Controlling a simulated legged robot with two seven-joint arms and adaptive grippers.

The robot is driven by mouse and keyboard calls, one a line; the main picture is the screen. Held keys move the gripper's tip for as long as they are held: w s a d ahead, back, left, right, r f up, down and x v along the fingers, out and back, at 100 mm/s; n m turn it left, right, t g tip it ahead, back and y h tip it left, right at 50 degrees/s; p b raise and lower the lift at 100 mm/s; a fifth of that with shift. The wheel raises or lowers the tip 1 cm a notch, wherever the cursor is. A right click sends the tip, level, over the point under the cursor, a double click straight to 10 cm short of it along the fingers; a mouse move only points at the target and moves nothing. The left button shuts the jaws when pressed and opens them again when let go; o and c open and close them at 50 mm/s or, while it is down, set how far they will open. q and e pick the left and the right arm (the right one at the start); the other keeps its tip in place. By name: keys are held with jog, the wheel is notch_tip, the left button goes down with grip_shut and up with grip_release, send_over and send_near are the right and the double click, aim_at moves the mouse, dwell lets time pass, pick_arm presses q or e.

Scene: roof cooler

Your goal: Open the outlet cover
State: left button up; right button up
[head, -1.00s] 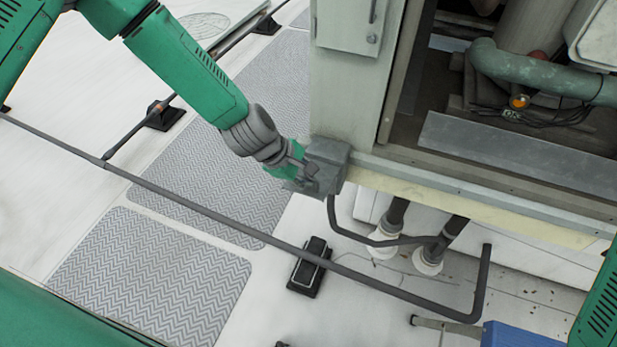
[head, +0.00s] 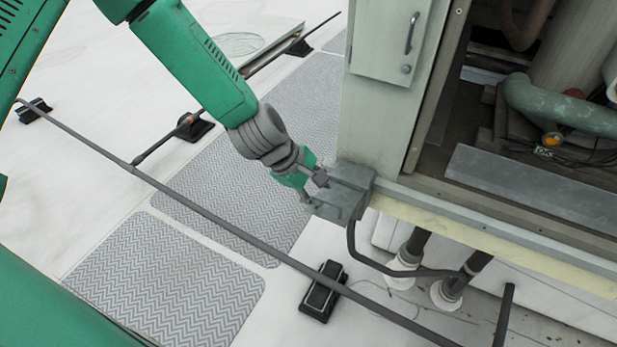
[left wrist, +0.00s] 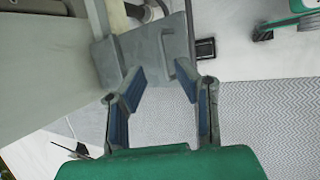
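The grey outlet box with its cover (head: 343,190) is mounted at the lower corner of the pale cabinet. It also shows in the left wrist view (left wrist: 150,48), just beyond my fingers. My left gripper (head: 314,189) is at the left side of this box in the head view. In the left wrist view its two blue-padded fingers (left wrist: 160,100) are spread apart, with a handle-like ridge on the box ahead of them. I cannot tell whether a finger touches the cover. The cover looks closed, though the fingers partly hide it. My right gripper is not in view.
The cabinet (head: 385,115) stands directly behind the box, with an open bay of pipes to its right. A dark conduit (head: 370,262) runs down from the box. A long rail (head: 215,216) crosses the roof on supports. Patterned walkway mats (head: 165,285) lie left.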

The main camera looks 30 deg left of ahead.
pick_arm(q)
jog(key=v, duration=0.6)
jog(key=shift+a, duration=0.15)
jog(key=shift+r, duration=0.1)
jog(key=s+a+f+m+g+y+b, duration=0.1)
jog(key=s+a+f+m+y+b, duration=0.1)
jog(key=s+f+m+b, duration=0.5)
jog(key=s+a+f+m+g+y+b, duration=0.2)
jog(key=s+a+f+m+b, duration=0.2)
jog(key=s+f, duration=1.4)
notch_tip(320, 180, down, 7)
jog(key=m+b, duration=0.3)
jog(key=m, duration=0.3)
jog(key=shift+s+a+y, duration=0.15)
jog(key=shift+a+y, duration=0.15)
jog(key=shift+y, duration=0.1)
jog(key=shift+r, duration=0.1)
